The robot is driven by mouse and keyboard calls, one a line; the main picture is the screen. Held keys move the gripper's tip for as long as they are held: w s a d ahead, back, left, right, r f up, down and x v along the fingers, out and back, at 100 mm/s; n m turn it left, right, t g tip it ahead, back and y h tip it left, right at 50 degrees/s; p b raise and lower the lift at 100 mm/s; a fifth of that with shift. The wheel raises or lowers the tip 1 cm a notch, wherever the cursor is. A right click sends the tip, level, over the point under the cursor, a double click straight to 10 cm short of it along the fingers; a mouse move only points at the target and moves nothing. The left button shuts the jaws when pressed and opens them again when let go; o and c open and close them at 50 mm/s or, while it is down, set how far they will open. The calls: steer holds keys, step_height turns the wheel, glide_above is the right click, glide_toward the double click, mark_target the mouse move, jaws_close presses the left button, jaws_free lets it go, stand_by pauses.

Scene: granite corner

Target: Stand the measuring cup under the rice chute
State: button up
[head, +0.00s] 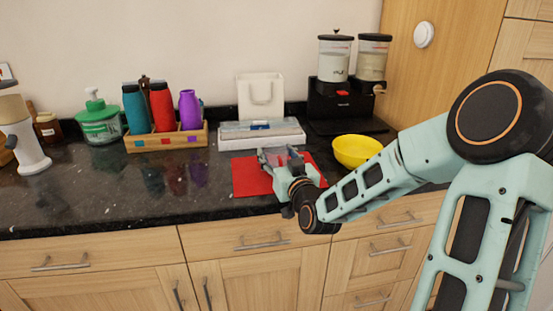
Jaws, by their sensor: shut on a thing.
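The rice dispenser (340,104) stands at the back right against the wall. It has a black body with two clear canisters on top, and the left canister (334,68) holds pale grain. A small knob or spout shows at its right side; the chute outlet is too small to make out. My gripper (279,157) is over the red mat (246,178), in front of and left of the dispenser. It is shut on a small, see-through thing that looks like the measuring cup (282,158). The fingers hide much of it, and I cannot tell whether it touches the mat.
A yellow bowl (355,150) sits right of my gripper, in front of the dispenser. A wooden rack (166,141) of bottles and a green pump bottle (98,123) are left. The front-left counter is clear.

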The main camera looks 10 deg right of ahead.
steer(key=shift+f, duration=0.25)
steer(key=shift+f, duration=0.15)
steer(key=o, duration=0.7)
steer(key=shift+f, duration=0.1)
steer(key=o, duration=0.5)
steer(key=shift+c, duration=0.2)
steer(key=shift+r, duration=0.2)
